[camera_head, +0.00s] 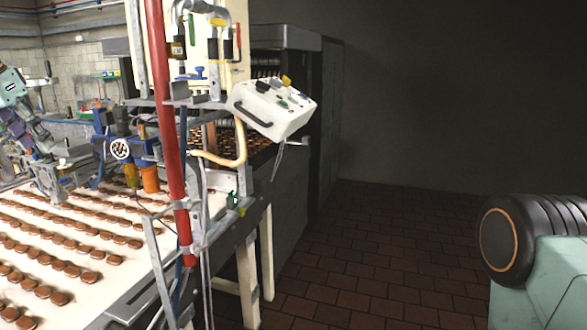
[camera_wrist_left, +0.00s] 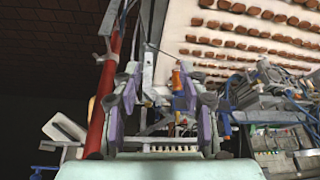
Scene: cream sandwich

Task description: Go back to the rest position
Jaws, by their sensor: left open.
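My left gripper (camera_head: 32,130) comes in at the left edge of the head view, above the far part of the conveyor, in front of the machinery. In the left wrist view my left gripper (camera_wrist_left: 160,85) shows its two purple-padded fingers spread apart. No item is seen held between them; a red post and machine parts lie beyond. Whether the fingers touch the machinery cannot be told. My right gripper is out of view.
A white conveyor (camera_head: 115,285) carries rows of brown biscuits. A red post (camera_head: 168,130) stands at its near side, beside a white control box (camera_head: 270,108) and an orange cup-like part (camera_head: 149,179). Brown tiled floor (camera_head: 380,255) is clear at the right.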

